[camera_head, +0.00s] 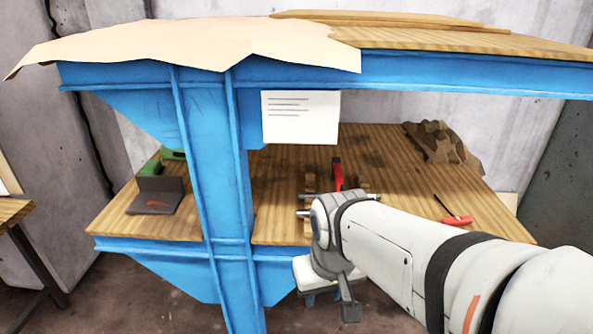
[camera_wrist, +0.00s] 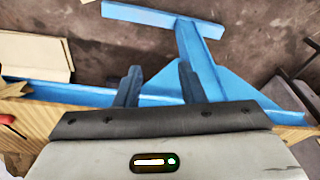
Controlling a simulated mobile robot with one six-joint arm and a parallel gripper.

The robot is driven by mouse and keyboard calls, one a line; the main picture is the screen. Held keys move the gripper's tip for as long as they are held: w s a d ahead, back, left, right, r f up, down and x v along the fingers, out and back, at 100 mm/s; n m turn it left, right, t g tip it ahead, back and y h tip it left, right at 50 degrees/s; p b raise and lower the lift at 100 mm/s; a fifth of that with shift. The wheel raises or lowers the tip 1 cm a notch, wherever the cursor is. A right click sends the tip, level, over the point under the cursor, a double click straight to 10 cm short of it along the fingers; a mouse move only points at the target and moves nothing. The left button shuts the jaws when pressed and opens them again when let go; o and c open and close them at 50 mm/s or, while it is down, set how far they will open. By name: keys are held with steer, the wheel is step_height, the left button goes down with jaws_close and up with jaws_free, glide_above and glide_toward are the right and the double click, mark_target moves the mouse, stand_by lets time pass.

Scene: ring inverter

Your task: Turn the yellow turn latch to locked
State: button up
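I cannot make out a yellow turn latch in either view. My gripper (camera_head: 330,297) hangs at the front edge of the lower wooden shelf in the head view, partly hidden behind my wrist. In the wrist view, the two dark fingers of my gripper (camera_wrist: 160,82) stand apart with nothing between them. Beyond them are the shelf's blue front rail and the floor. My wrist and forearm hide part of the shelf in the head view.
On the lower shelf (camera_head: 285,217) are an upright red object (camera_head: 337,174), metal rods (camera_head: 303,213), a dark bracket (camera_head: 157,195), a red-handled tool (camera_head: 457,220) and a camouflage cloth (camera_head: 443,146). A blue post (camera_head: 212,150) and the upper tabletop (camera_head: 450,42) bound the space.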

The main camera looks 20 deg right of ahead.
steer(key=shift+o, duration=0.7)
steer(key=shift+w+d+r, duration=0.1)
steer(key=shift+d+r, duration=0.05)
steer(key=shift+d, duration=0.05)
steer(key=o, duration=0.4)
steer(key=shift+m+t, duration=0.5)
steer(key=shift+m, duration=0.1)
steer(key=w+d+r+p, duration=0.1)
steer(key=w, duration=0.1)
steer(key=w+d+r+p, duration=0.3)
steer(key=w+r, duration=0.1)
steer(key=w, duration=0.1)
steer(key=shift+d+p, duration=0.35)
steer(key=shift+d, duration=0.05)
steer(key=o, duration=0.5)
steer(key=w+d+r+t+p, duration=0.1)
steer(key=w+d+r+p, duration=0.2)
steer(key=w+d, duration=0.3)
steer(key=shift+w+d+r+m+h, duration=0.15)
steer(key=shift+w+d+m+h, duration=0.2)
steer(key=shift+d, duration=0.35)
steer(key=o, duration=0.3)
steer(key=shift+w+d+f, duration=0.35)
steer(key=shift+w+d, duration=0.35)
steer(key=shift+d, duration=0.1)
steer(key=x, duration=0.7)
steer(key=c, duration=1)
